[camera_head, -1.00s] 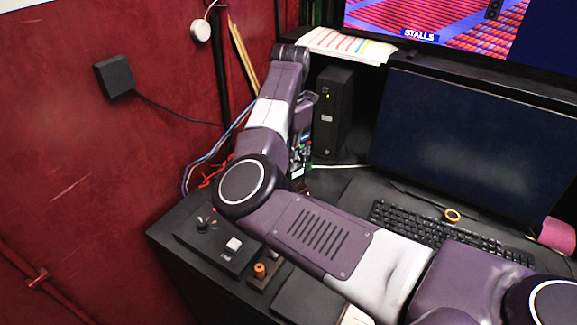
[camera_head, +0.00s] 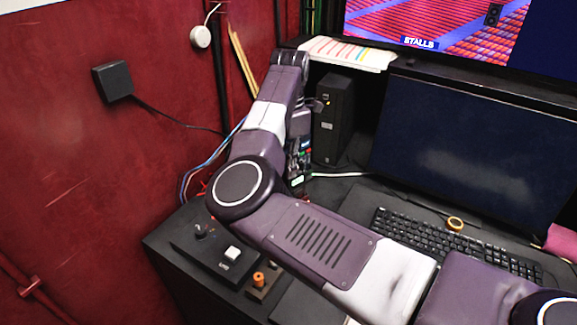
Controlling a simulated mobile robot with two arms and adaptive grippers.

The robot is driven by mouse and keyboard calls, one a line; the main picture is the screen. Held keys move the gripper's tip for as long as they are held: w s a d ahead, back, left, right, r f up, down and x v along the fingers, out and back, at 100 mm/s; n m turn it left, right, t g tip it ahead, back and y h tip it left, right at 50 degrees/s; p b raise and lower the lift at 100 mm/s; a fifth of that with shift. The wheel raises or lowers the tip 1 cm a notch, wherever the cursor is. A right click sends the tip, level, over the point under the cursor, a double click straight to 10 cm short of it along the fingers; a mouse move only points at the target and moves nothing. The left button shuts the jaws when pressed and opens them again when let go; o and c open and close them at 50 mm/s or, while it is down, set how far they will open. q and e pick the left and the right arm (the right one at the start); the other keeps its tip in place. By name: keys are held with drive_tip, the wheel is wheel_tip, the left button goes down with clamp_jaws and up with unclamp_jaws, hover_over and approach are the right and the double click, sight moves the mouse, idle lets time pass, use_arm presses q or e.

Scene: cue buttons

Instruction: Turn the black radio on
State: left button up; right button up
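My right arm reaches across the desk from the lower right, and its forearm points up toward the back. My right gripper (camera_head: 318,105) shows only in part behind the wrist, close to the left side of an upright black box (camera_head: 334,118); whether they touch is unclear. A dark device with small red and green parts (camera_head: 301,158) stands below the gripper, partly hidden by my forearm. I cannot tell which of these two is the black radio. The finger opening is hidden. My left gripper is out of view.
A keyboard (camera_head: 450,240) and dark monitor (camera_head: 478,150) are at right. The red wall (camera_head: 80,190) bounds the left.

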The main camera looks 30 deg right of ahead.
drive_tip(key=o, duration=0.4)
wheel_tip(320, 180, up, 12)
drive_tip(key=shift+s+r, duration=0.1)
drive_tip(key=shift+s, duration=0.05)
idle(0.3)
